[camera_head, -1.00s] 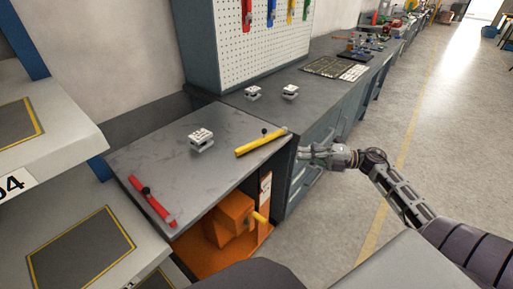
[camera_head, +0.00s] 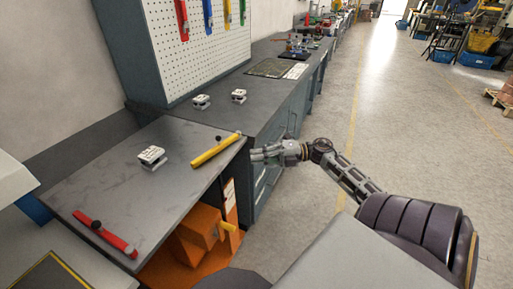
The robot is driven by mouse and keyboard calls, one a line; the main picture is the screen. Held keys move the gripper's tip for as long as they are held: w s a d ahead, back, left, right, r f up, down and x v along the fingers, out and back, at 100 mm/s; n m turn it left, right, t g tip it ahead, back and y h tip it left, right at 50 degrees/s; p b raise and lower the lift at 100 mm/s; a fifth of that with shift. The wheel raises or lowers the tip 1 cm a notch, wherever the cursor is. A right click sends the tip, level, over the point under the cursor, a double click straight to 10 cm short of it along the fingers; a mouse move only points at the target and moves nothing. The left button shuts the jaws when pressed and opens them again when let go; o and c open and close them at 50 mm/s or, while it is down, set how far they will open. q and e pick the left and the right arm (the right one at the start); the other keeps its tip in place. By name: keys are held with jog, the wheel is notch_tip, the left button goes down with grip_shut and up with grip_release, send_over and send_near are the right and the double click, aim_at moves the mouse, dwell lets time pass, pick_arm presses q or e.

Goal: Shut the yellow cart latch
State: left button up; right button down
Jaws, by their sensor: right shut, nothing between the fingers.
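The yellow latch (camera_head: 214,150) is a bar with a dark knob, lying at an angle on the grey cart top (camera_head: 110,178) near its right corner. One end reaches the right edge of the top. My right gripper (camera_head: 257,155) is shut and empty, just right of the latch's end and beyond the cart's edge. A small gap seems to show between them. A red latch (camera_head: 106,234) with a dark knob lies along the front left edge of the top. My left gripper is out of view.
A white clamp-like part (camera_head: 152,157) sits on the cart top. Two similar parts stand on the grey workbench (camera_head: 180,120) behind, below a white pegboard (camera_head: 205,55). Orange boxes (camera_head: 196,238) are under the top. A shelf stands at left.

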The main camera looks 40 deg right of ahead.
aim_at(227, 159)
jog(key=shift+w+d+b+x, duration=0.2)
jog(key=shift+w+b+x, duration=0.05)
jog(key=shift+x, duration=1.4)
jog(key=shift+w+d+b+x, duration=0.2)
jog(key=shift+w+b+x, duration=0.05)
jog(key=shift+x, duration=1.4)
jog(key=shift+w+d+b+x, duration=0.15)
jog(key=shift+w+b+x, duration=0.15)
jog(key=shift+x, duration=1.35)
jog(key=shift+w+a, duration=0.1)
jog(key=shift+w, duration=0.35)
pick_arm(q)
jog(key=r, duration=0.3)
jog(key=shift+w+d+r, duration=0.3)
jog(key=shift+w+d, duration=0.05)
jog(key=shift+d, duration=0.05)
pick_arm(e)
jog(key=shift+w, duration=0.25)
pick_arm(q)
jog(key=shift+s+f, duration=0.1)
